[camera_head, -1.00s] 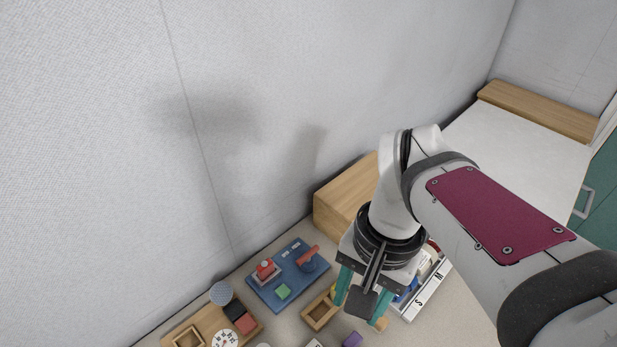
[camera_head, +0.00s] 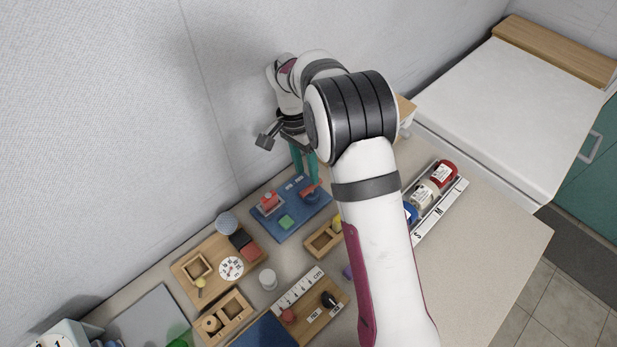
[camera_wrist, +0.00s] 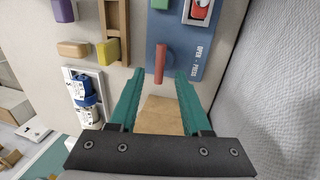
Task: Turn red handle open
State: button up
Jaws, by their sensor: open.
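The red handle (camera_head: 311,188) sits on the right part of a blue board (camera_head: 296,228). In the wrist view the red handle (camera_wrist: 160,63) points along the view, between and just beyond the fingertips, with the words OPEN and PRESS printed on the board beside it. My gripper (camera_head: 306,180) is open, its teal fingers pointing down over the board's far right edge, close to the handle. In the wrist view my gripper (camera_wrist: 160,76) has nothing between its fingers. I cannot tell whether a finger touches the handle.
The board also holds a red button (camera_head: 269,200) and a green block (camera_head: 286,222). A wooden tray (camera_head: 322,241) is in front of it. A rack with canisters (camera_head: 443,174) stands to the right. The grey wall is close behind the board.

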aim_at(310, 186)
jog(key=f, duration=0.4)
jog(key=shift+s+d, duration=0.25)
jog(key=shift+d, duration=0.1)
grip_shut()
